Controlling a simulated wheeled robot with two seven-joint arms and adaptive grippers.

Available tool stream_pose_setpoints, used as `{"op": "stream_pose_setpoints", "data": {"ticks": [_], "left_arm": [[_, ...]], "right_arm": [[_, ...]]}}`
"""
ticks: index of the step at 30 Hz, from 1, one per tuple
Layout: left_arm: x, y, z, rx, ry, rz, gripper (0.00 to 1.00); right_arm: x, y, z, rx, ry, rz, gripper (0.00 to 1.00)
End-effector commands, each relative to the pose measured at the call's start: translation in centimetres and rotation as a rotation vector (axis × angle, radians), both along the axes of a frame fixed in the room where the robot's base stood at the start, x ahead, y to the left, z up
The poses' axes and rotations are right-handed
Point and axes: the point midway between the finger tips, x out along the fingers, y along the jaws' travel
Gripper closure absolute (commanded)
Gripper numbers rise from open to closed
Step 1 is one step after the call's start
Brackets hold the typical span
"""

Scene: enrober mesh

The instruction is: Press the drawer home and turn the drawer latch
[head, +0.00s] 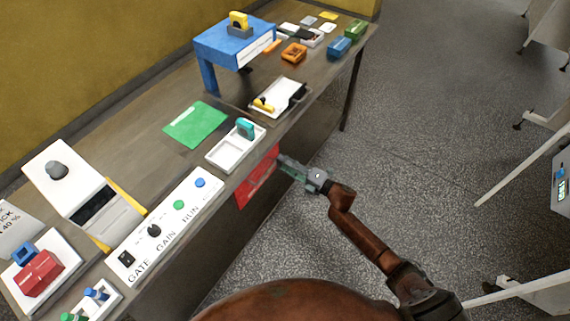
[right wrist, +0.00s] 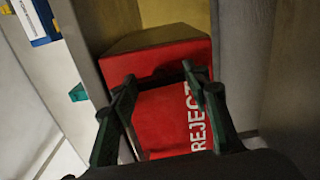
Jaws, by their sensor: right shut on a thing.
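The red drawer (head: 256,184) sits at the front of the bench, below the white tray. In the right wrist view the red drawer (right wrist: 160,62) fills the middle, with white REJECT lettering on its face. My right gripper (head: 284,162) is at the drawer's right side in the head view. In the right wrist view my right gripper (right wrist: 158,76) has its two dark green fingers apart, with red drawer surface between them; it is shut on the drawer. The exact contact is hard to see. I cannot make out a drawer latch. My left gripper is not in view.
Above the drawer stands a white tray (head: 213,160) with a teal piece (head: 245,128). A white control box (head: 165,231) with knobs lies to its left. A blue stand (head: 213,52) and small bins are at the far end.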

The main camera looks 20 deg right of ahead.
Motion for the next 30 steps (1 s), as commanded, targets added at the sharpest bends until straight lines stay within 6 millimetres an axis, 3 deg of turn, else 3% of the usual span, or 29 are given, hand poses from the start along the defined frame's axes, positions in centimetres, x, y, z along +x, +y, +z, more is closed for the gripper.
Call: {"op": "stream_pose_setpoints", "data": {"ticks": [4, 5, 12, 23, 30], "left_arm": [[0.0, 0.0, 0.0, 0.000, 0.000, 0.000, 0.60], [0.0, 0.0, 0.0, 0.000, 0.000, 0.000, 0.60], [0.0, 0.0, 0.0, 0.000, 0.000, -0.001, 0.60], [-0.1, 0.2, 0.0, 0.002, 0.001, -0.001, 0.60], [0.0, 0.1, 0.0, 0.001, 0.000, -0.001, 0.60]], "right_arm": [[0.2, -0.3, 0.1, 0.000, -0.001, -0.006, 0.81], [0.2, -0.3, 0.1, 0.000, -0.001, -0.006, 0.56], [0.1, -0.1, 0.1, -0.001, -0.001, -0.003, 0.39], [-0.4, -0.4, -0.1, -0.002, 0.001, -0.001, 0.39], [-3.7, -3.0, -0.1, -0.003, 0.001, -0.002, 0.39]]}}
